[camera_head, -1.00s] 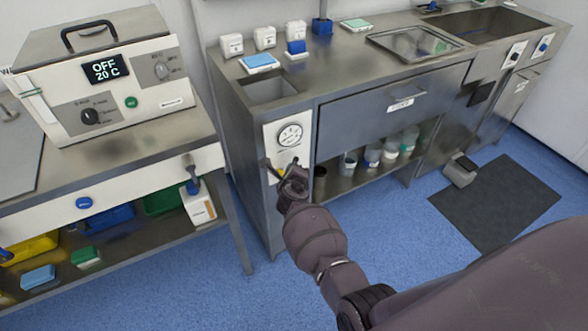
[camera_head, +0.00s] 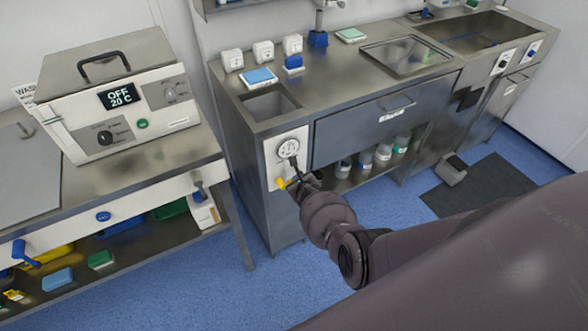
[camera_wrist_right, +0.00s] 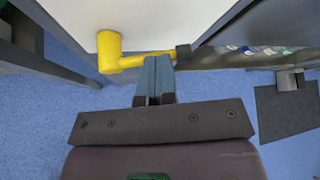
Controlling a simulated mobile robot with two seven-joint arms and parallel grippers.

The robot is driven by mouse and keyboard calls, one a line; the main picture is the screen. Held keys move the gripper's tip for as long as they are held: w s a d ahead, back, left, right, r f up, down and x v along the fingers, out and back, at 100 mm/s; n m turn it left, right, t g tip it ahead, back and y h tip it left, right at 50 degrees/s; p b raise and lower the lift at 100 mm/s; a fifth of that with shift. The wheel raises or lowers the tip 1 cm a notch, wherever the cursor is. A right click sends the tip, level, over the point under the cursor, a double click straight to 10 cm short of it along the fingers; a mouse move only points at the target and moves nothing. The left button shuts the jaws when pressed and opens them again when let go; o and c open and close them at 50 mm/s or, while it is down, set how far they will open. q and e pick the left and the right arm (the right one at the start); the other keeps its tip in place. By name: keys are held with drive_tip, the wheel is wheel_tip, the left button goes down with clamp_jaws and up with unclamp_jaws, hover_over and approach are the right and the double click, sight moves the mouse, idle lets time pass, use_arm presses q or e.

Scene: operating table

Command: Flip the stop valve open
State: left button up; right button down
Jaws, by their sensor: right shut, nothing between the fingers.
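The stop valve is a yellow lever (camera_head: 281,183) on a white panel (camera_head: 285,160) below a round gauge (camera_head: 288,148). In the right wrist view the lever (camera_wrist_right: 145,61) runs roughly level from its round yellow pivot on the left to a dark tip on the right. My right gripper (camera_head: 294,165) is in front of the panel, just right of the yellow part. In the wrist view its fingers (camera_wrist_right: 158,62) are together and empty, at the lower edge of the lever near its dark tip. I cannot tell whether they touch. My left gripper is not in view.
A grey drawer (camera_head: 385,120) is right of the panel, above a shelf of bottles (camera_head: 383,152). A bench with a heating unit (camera_head: 120,100) stands to the left. A dark mat (camera_head: 485,185) lies on the blue floor at the right.

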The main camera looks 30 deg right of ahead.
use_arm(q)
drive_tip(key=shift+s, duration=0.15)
use_arm(e)
drive_tip(key=shift+a+f+m+y, duration=0.4)
drive_tip(key=shift+a+y, duration=0.1)
drive_tip(key=shift+a, duration=0.25)
use_arm(q)
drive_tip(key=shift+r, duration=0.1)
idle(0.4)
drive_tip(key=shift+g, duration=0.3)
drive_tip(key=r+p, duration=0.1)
drive_tip(key=p, duration=0.1)
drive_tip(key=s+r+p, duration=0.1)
drive_tip(key=p, duration=0.1)
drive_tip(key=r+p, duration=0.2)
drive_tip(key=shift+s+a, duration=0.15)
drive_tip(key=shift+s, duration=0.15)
use_arm(e)
drive_tip(key=v, duration=0.7)
drive_tip(key=shift+s+r, duration=0.15)
